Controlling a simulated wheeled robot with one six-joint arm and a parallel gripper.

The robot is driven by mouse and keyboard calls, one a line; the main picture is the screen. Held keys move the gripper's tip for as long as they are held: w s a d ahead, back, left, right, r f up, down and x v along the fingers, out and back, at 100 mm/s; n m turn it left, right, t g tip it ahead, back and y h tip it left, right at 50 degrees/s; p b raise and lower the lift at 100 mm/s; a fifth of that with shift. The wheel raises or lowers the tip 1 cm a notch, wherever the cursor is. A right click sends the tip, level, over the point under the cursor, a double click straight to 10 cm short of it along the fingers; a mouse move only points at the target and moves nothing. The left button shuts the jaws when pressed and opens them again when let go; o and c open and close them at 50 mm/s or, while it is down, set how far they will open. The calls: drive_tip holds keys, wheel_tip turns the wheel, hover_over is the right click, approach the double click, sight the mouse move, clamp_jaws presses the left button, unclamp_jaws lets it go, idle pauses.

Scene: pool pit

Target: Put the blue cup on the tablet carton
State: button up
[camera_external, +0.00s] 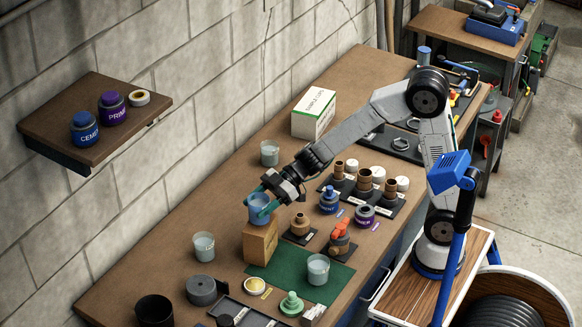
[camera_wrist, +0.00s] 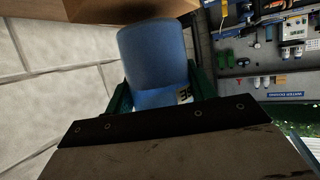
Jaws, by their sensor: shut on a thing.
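The blue cup (camera_external: 258,210) is between the teal fingers of my gripper (camera_external: 264,203), which is shut on it. The cup is at the top of the brown tablet carton (camera_external: 259,243), near its upper edge; I cannot tell whether it touches the carton. In the wrist view the blue cup (camera_wrist: 155,55) fills the upper middle, with a finger of my gripper (camera_wrist: 160,92) on each side. A brown surface shows beyond the cup's far end there.
A clear cup (camera_external: 204,246) stands left of the carton, another (camera_external: 269,153) behind it. A green mat (camera_external: 290,272) with a clear cup (camera_external: 318,268) lies to the right. A white-green box (camera_external: 313,114) stands farther back. Fittings and jars stand right of the gripper.

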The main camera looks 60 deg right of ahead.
drive_tip(key=shift+f, duration=0.6)
drive_tip(key=shift+f, duration=0.2)
drive_tip(key=o, duration=1.1)
drive_tip(key=shift+r, duration=0.15)
drive_tip(key=shift+s+d+r, duration=0.1)
drive_tip(key=shift+d+r, duration=0.1)
drive_tip(key=shift+d, duration=0.1)
drive_tip(key=v, duration=1.1)
drive_tip(key=shift+s+d, duration=0.1)
drive_tip(key=shift+s, duration=0.1)
